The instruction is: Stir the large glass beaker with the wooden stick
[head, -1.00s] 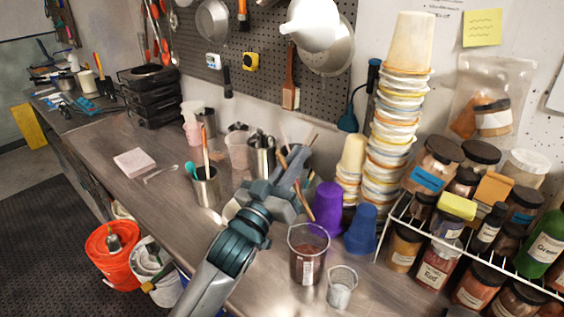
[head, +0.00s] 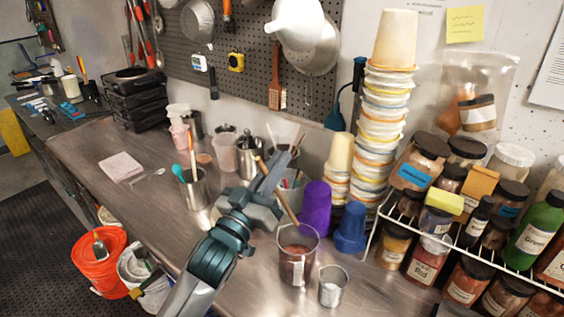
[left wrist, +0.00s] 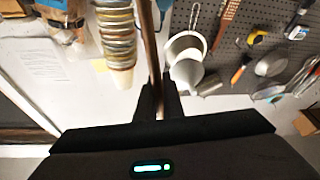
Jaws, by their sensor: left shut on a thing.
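The large glass beaker (head: 297,268) stands upright on the metal bench with reddish-brown contents. My left gripper (head: 279,188) is above and left of it, shut on the wooden stick (head: 289,209). The stick is tilted, its lower end at the beaker's mouth. I cannot tell whether the tip is inside or just above the rim. In the left wrist view the stick (left wrist: 151,45) runs between the dark fingers (left wrist: 158,98). My right gripper is not in view.
A small beaker (head: 332,287) stands close to the right of the large one. Purple (head: 315,207) and blue cups (head: 351,229) stand just behind. A tall cup stack (head: 385,120) and a wire rack of jars (head: 470,248) are at right. A metal cup of tools (head: 195,190) is at left.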

